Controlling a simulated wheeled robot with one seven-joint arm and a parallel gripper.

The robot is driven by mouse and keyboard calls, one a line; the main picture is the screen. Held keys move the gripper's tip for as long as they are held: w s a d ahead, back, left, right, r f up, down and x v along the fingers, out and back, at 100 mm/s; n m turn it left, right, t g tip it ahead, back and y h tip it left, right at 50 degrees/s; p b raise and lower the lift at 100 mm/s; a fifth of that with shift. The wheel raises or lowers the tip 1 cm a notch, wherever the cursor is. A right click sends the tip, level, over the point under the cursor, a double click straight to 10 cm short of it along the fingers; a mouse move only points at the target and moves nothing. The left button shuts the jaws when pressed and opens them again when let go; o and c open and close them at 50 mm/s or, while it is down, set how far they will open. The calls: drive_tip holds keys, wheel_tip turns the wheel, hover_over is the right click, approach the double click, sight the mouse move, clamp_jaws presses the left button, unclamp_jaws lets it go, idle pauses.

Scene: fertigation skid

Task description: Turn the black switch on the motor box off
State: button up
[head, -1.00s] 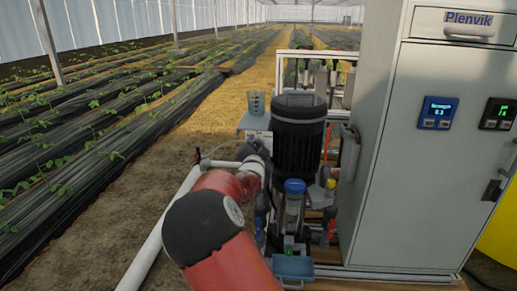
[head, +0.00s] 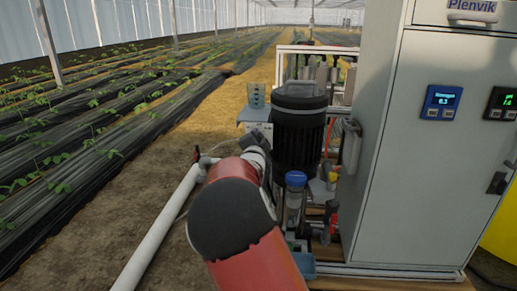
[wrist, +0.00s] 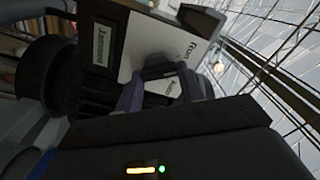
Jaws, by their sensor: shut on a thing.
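The black switch (wrist: 158,68) shows in the wrist view on the white-plated face of the motor box (wrist: 140,22). My gripper (wrist: 163,85) is right at the switch, with its two fingers on either side, shut on it. Which way the switch is set cannot be read. The black ribbed motor (head: 298,140) stands upright in the head view.
The grey cabinet (head: 420,170) with small displays stands right of the motor. A blue-capped filter (head: 295,180) stands in front of the motor. A white pipe (head: 158,228) runs on the left, and a beaker (head: 255,95) stands behind.

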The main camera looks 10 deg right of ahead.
drive_tip(key=m+b, duration=0.4)
drive_tip(key=b, duration=0.1)
drive_tip(key=m+b, duration=0.2)
drive_tip(key=shift+d+f, duration=0.1)
drive_tip(key=shift+f, duration=0.15)
drive_tip(key=shift+m, duration=0.3)
drive_tip(key=o, duration=1)
drive_tip(key=shift+r, duration=0.1)
drive_tip(key=shift+s, duration=0.1)
drive_tip(key=v, duration=0.7)
drive_tip(key=shift+s, duration=0.3)
